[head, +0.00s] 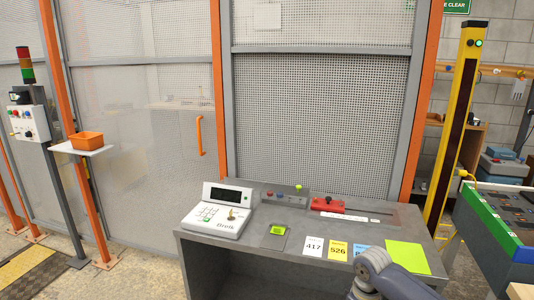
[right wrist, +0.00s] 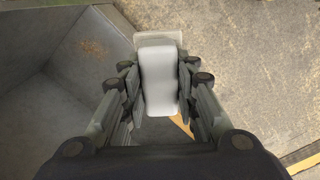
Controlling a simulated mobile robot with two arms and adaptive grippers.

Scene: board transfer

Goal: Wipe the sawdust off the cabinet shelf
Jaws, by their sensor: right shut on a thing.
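My right gripper (right wrist: 158,90) is shut on a pale, white-grey block-like tool (right wrist: 158,75). A wider, paler end of the tool sticks out beyond the fingers. A patch of tan sawdust (right wrist: 95,48) lies on the grey shelf (right wrist: 70,85) inside the cabinet, ahead and left of the gripper in the right wrist view. The tool is apart from the sawdust, by the cabinet's open edge. In the head view the grey cabinet (head: 215,262) has a dark open front; its shelf surface is hidden there. Only part of my right arm shows at the bottom. My left gripper is out of view.
The cabinet top carries a white keypad device (head: 217,215), a red block (head: 327,204), number cards (head: 314,246) and a green sheet (head: 408,256). A yellow post (head: 462,120) and a green-edged bench (head: 488,217) stand right. Concrete floor (right wrist: 245,60) lies right of the shelf.

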